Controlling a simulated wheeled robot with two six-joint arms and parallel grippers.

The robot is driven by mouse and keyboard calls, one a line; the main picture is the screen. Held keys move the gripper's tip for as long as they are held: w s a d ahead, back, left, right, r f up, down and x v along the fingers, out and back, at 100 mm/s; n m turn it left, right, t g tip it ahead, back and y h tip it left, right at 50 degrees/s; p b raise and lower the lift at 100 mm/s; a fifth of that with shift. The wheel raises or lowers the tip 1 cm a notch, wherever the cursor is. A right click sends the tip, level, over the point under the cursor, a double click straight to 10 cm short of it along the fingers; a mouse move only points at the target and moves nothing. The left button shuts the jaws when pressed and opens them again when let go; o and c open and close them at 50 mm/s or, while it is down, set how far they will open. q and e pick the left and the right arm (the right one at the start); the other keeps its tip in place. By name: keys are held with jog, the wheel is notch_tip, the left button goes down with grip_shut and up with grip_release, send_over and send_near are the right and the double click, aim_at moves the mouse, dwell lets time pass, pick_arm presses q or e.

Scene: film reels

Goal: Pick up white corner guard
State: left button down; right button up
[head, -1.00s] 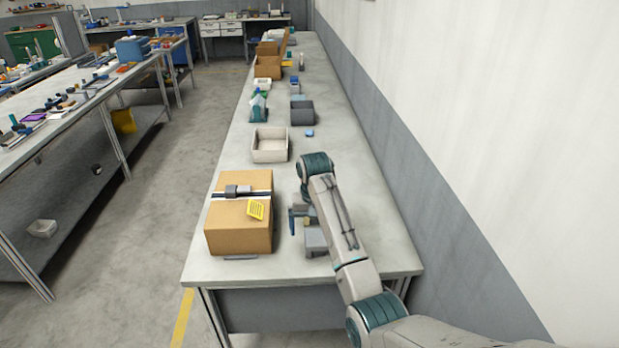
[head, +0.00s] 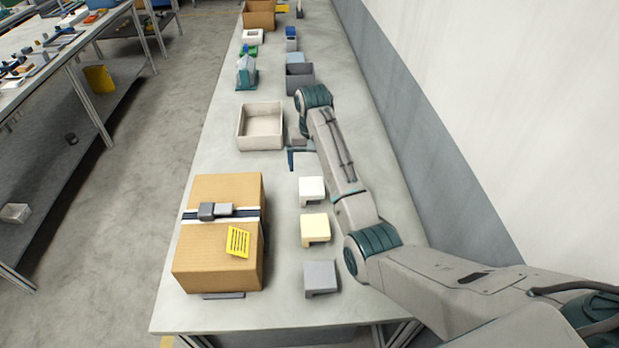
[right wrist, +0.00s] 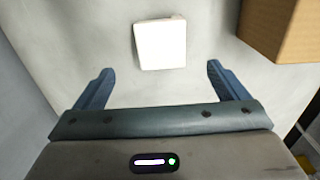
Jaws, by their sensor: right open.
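The white corner guard (head: 312,189) lies on the table, right of the cardboard box and nearest my right gripper in a row of three guards. It also shows in the right wrist view (right wrist: 160,43), whole and just beyond the fingertips. My right gripper (right wrist: 159,69) is open and empty, with its blue fingers spread wider than the guard and apart from it. In the head view the right gripper (head: 302,160) is just past the guard, partly hidden by my arm. My left gripper is not in view.
A yellow guard (head: 316,228) and a grey guard (head: 320,277) lie nearer the table's front edge. The cardboard box (head: 218,262) stands to their left, and a pale open bin (head: 243,133) beyond it. A grey bin (head: 300,78) stands farther back. The wall runs along the right.

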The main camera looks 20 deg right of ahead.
aim_at(311, 185)
jog(key=f, duration=0.2)
jog(key=f+p, duration=0.1)
jog(key=shift+s+f, duration=0.3)
jog(key=shift+f, duration=0.35)
jog(key=shift+w+f, duration=0.1)
jog(key=shift+f, duration=0.2)
jog(key=f+p, duration=0.1)
jog(key=f, duration=0.1)
jog(key=f+p, duration=0.1)
jog(key=f, duration=0.1)
jog(key=shift+w+a+f+p, duration=0.1)
jog(key=shift+w+p, duration=0.1)
jog(key=shift+p, duration=0.15)
jog(key=shift+f, duration=0.5)
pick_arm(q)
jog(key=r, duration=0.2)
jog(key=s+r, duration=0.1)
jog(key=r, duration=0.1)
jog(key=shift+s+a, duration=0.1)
pick_arm(e)
jog(key=c, duration=1.1)
